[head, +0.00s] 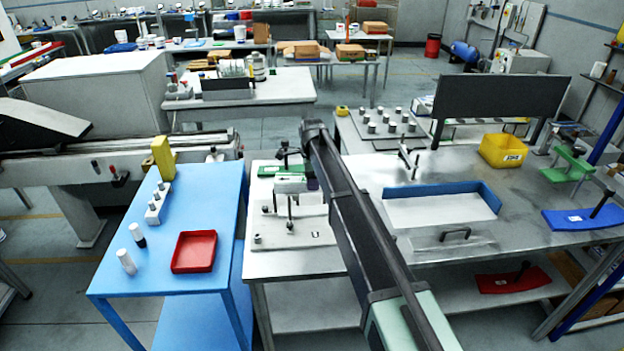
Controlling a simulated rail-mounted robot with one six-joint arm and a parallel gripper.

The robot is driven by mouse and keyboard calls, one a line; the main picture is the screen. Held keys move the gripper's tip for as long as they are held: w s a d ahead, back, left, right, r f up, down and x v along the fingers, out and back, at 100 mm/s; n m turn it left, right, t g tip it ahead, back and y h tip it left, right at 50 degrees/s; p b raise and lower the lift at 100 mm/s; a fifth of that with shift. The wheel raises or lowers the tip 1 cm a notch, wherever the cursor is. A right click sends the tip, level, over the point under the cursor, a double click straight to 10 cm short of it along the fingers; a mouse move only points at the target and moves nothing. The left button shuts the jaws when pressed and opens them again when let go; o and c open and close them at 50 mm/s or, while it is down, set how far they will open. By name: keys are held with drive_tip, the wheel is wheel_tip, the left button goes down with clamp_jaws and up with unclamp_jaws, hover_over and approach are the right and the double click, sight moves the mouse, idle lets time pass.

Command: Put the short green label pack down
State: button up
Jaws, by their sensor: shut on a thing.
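The short green label pack (267,171) shows as a small flat green shape near the back left of the white-topped table. My gripper (286,162) is at the pack, beyond the far end of my arm, and is shut on it. The fingertips are small and partly hidden, so the exact grip does not show. A pale grey block (290,185) is just in front of the pack, above a light plate (310,236) with upright pins. I cannot tell whether the pack touches anything below it.
Left, a blue table (205,205) holds a red tray (194,251), white-and-dark cylinders and a yellow block (163,158). Right, the metal bench (530,215) carries a blue-edged tray (440,205), a yellow bin (503,151) and a green stand (572,165). My arm crosses the middle, hiding part of the bench.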

drive_tip(key=shift+f, duration=0.2)
drive_tip(key=o, duration=1.2)
wheel_tip(320, 180, up, 13)
drive_tip(key=p, duration=1.3)
drive_tip(key=shift+r, duration=0.15)
